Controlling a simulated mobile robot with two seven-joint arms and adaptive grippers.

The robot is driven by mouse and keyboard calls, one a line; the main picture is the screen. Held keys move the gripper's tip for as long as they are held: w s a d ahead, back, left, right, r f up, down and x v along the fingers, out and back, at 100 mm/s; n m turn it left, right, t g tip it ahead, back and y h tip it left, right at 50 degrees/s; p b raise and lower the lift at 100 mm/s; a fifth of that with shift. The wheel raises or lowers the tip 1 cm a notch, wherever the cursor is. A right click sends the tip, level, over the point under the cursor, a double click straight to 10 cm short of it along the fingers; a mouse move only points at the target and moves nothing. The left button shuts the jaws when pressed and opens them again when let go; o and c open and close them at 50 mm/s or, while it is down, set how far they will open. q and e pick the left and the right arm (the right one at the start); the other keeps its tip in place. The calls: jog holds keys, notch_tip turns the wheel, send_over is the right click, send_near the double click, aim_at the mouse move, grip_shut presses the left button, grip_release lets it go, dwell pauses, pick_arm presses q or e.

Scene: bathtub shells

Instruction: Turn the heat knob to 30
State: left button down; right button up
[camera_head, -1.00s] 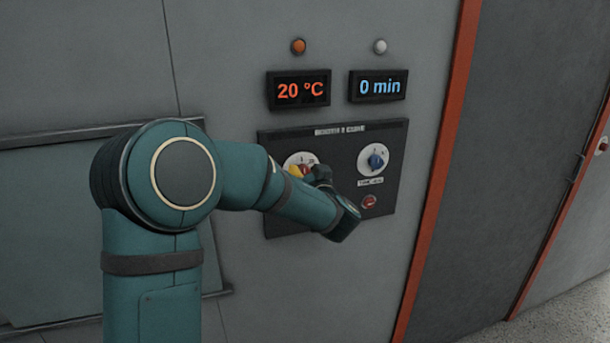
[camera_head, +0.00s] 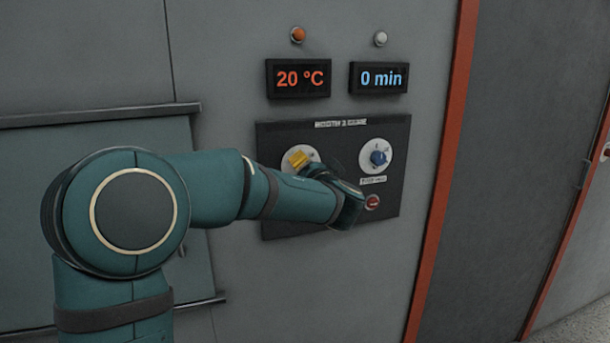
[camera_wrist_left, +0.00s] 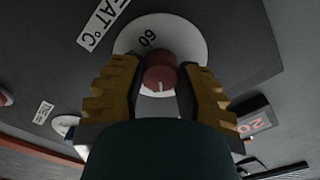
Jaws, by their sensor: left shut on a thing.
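The heat knob (camera_wrist_left: 160,72) is red with a pale mark and sits on a round white dial (camera_wrist_left: 192,45) with "60" readable, beside a "HEAT °C" label (camera_wrist_left: 103,22). My left gripper (camera_wrist_left: 159,66) has its yellow fingers on either side of the knob, shut on it. In the head view my left gripper (camera_head: 299,159) is at the left dial of the dark panel (camera_head: 285,223); the knob is hidden there behind the fingers and wrist. The temperature display (camera_head: 299,78) reads 20 °C. My right gripper is in neither view.
A blue knob (camera_head: 379,157) sits right of my wrist, with a red button (camera_head: 372,202) below it. The time display (camera_head: 379,78) reads 0 min. An orange lamp (camera_head: 297,35) and a pale lamp (camera_head: 380,39) are above. An orange-red edge strip (camera_head: 446,150) runs at right.

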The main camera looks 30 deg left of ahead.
pick_arm(q)
jog(key=shift+r+m, duration=0.1)
jog(key=shift+m, duration=0.8)
jog(key=c, duration=0.6)
grip_release()
jog(key=shift+w, duration=0.1)
jog(key=shift+o, duration=0.2)
jog(key=v, duration=1.2)
